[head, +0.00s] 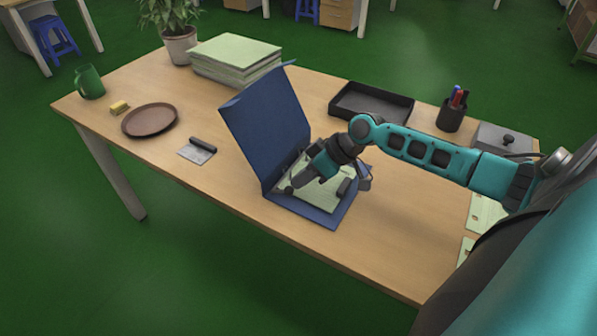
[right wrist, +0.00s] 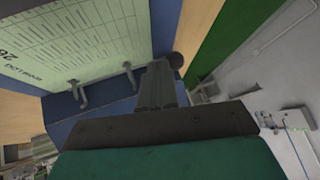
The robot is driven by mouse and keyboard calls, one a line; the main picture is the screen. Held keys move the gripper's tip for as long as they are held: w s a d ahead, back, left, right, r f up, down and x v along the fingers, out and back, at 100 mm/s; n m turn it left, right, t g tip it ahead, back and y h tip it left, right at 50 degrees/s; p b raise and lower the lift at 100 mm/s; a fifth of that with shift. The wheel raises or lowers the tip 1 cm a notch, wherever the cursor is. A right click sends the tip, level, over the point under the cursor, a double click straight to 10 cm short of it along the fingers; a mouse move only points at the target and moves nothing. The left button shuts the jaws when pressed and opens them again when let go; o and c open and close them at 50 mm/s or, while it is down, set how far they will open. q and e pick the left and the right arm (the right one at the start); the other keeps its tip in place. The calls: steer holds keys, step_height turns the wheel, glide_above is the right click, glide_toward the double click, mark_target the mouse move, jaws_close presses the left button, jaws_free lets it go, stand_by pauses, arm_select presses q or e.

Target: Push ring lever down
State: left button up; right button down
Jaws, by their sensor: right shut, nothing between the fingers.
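A blue ring binder (head: 265,125) lies open on the table, its cover standing up and tilted. Printed pale green sheets (head: 325,195) lie in it and fill much of the right wrist view (right wrist: 80,40). Two metal rings (right wrist: 80,92) stand at the edge of the sheets. My right gripper (head: 296,182) is shut and empty, low over the binder by its spine. In the right wrist view its fingertips (right wrist: 158,70) are close to a dark round knob (right wrist: 177,60), apparently the lever's end. I cannot tell whether they touch. My left gripper is not in view.
A black tray (head: 371,103), a pen cup (head: 452,112) and a grey hole punch (head: 505,138) stand behind my right arm. A paper stack (head: 236,58), brown plate (head: 149,120) and grey metal piece (head: 197,151) are left. The table's front edge is near the binder.

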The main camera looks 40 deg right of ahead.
steer(key=shift+s+f, duration=0.2)
steer(key=shift+f, duration=0.15)
steer(key=shift+w, duration=0.1)
steer(key=shift+w, duration=0.15)
steer(key=shift+w+a+r, duration=0.15)
steer(key=shift+w+a, duration=0.1)
steer(key=shift+w, duration=0.25)
steer(key=shift+r, duration=0.1)
